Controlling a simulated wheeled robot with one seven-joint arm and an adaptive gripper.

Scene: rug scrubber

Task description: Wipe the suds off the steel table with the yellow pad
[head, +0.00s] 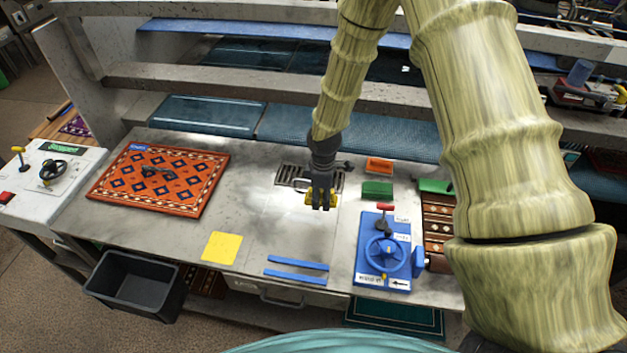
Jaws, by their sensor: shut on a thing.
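The steel table (150,235) runs across the head view. A pale, cloudy patch of suds (280,222) lies on its middle, in front of a dark drain grate (292,174). My gripper (321,200) points down over the right side of this patch. It is shut on a small yellow thing, which looks like the yellow pad (320,206); the fingers partly hide it. I cannot tell whether the pad touches the table. A flat yellow square (222,248) lies near the front edge, left of my gripper.
A patterned orange rug (160,180) lies at left. Two blue strips (297,267) lie near the front edge. A blue box with a handwheel (384,255), a green block (377,189) and an orange block (379,165) are at right. A dark bin (137,283) stands below, at front left.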

